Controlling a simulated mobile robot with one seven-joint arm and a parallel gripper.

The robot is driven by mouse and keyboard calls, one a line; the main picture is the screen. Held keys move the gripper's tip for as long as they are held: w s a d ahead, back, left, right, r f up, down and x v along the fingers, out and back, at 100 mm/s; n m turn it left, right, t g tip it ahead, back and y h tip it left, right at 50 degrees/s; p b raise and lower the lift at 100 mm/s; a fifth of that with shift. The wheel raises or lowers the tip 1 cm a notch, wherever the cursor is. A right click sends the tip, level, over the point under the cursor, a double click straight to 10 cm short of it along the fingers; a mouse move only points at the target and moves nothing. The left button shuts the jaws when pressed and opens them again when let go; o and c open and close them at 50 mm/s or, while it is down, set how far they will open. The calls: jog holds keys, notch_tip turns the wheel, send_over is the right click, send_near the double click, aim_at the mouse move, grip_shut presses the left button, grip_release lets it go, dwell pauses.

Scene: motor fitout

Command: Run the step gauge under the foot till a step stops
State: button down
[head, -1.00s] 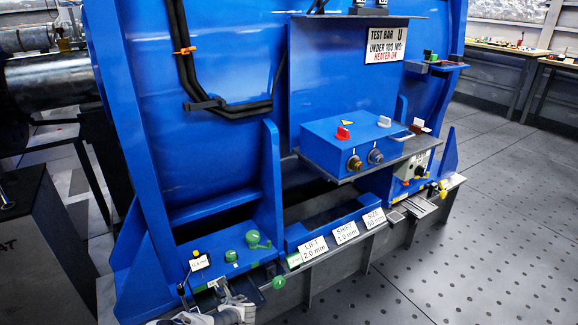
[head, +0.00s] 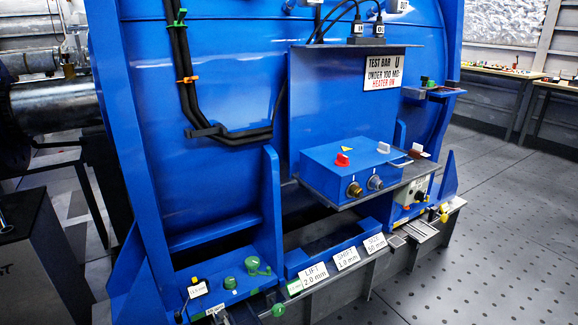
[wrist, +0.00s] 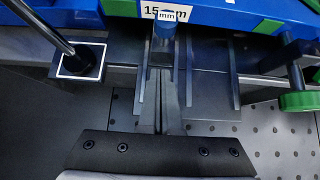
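In the wrist view, the two dark fingers of my gripper (wrist: 164,75) lie close together at the middle. Their tips are at the lower end of a blue peg (wrist: 164,48), below a white sign reading 15 mm (wrist: 182,13). I cannot tell whether the fingers hold the peg. Grey plates with raised rails (wrist: 233,75) lie beside the fingers. A dark rod meets a white-edged square pad (wrist: 83,61) at left. I cannot make out which part is the step gauge or the foot. In the head view, my gripper is mostly cut off by the bottom edge.
A green knob (wrist: 300,101) is at right in the wrist view; the head view shows one at the ledge (head: 278,310). A blue control box (head: 350,160) stands on a shelf. Signs for LIFT (head: 314,275), SHIFT (head: 346,258) and SIZE (head: 375,243) line the front edge.

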jog(key=shift+s+d, duration=0.6)
jog(key=shift+s, duration=0.3)
jog(key=w+r+p+v, duration=0.1)
jog(key=p+v, duration=0.5)
jog(key=v, duration=0.1)
jog(key=shift+a, duration=0.3)
jog(key=shift+r, duration=0.1)
